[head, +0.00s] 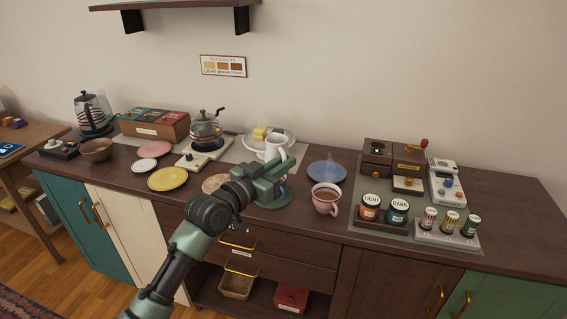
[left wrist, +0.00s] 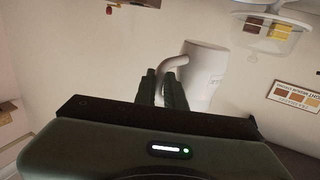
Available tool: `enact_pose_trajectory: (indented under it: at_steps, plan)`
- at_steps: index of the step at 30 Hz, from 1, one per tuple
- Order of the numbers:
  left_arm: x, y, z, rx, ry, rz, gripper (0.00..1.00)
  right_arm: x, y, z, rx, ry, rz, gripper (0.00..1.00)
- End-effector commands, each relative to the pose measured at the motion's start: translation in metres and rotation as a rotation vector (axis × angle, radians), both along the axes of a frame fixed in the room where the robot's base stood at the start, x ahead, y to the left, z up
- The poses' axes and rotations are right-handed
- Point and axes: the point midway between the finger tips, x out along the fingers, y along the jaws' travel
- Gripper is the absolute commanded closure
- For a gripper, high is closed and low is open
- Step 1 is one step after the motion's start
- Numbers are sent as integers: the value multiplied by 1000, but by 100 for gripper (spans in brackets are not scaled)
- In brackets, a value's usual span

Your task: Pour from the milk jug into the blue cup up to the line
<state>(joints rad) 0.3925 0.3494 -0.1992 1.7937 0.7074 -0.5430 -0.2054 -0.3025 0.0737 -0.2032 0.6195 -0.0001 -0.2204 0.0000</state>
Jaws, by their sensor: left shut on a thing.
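The white milk jug (head: 276,148) is in the middle of the head view, near the back of the counter. My left gripper (head: 281,167) is in front of it. In the left wrist view, the fingers of my left gripper (left wrist: 163,88) are shut on the handle of the jug (left wrist: 206,78). The jug looks about upright in the head view. A green saucer (head: 277,204) shows below my gripper. A small bluish patch above the saucer may be the blue cup, but my gripper hides most of it; its fill and line cannot be seen. My right gripper is not in view.
A pink cup (head: 326,200) of brown drink stands right of the green saucer, with a blue plate (head: 327,172) behind it. Yellow (head: 168,179) and pink (head: 156,149) plates lie left. Jars and grinders crowd the right. A glass pot (head: 206,130) stands behind left.

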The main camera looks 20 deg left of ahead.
Motion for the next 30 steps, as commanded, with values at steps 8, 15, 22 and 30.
enact_pose_trajectory:
  at_steps: [8,15,22,30]
  plan:
    - [0,0,-9,-5,4,0,100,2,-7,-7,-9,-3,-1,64]
    - [0,0,-16,-8,9,0,100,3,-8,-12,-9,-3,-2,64]
    - [-1,0,-23,-11,15,0,100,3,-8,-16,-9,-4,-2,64]
    - [-1,-1,-31,-14,21,0,100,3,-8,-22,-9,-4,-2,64]
